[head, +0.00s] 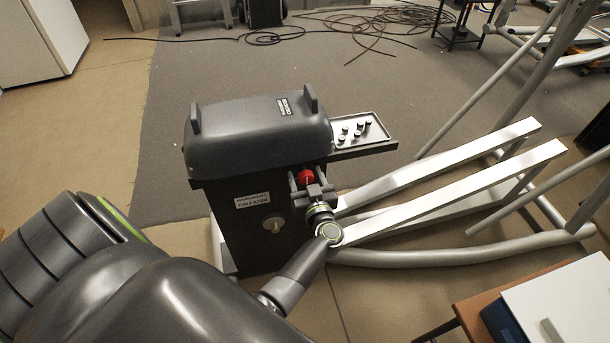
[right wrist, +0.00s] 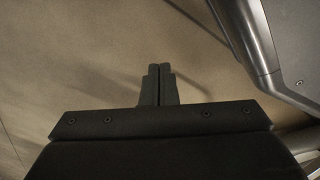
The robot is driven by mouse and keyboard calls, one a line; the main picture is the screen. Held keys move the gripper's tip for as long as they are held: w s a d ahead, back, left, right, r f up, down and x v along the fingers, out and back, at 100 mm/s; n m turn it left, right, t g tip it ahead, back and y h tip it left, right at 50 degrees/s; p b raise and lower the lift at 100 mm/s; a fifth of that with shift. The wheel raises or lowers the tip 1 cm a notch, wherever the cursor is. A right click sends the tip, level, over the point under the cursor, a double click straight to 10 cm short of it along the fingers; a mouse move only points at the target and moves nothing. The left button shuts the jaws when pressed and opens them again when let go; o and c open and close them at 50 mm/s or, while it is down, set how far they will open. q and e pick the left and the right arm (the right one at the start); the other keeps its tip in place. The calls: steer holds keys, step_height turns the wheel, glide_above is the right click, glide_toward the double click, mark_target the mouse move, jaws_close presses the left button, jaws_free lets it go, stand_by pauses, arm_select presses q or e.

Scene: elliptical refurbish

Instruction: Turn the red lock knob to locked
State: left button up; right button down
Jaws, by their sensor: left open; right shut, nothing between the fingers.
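The red lock knob (head: 305,177) is on the side of the dark machine housing (head: 258,135), near its right edge, with a light mark on its face. My left gripper (head: 305,184) is open at the knob, with its fingers on either side of it. I cannot tell whether the fingers touch the knob. My right gripper (right wrist: 157,84) shows only in the right wrist view, shut and empty above the tan floor.
A tray (head: 358,130) with several small parts sits at the right. Metal rails (head: 450,190) extend right. A table (head: 560,300) stands lower right.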

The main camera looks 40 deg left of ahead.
arm_select(q)
steer(key=shift+c, duration=0.5)
steer(key=c, duration=0.9)
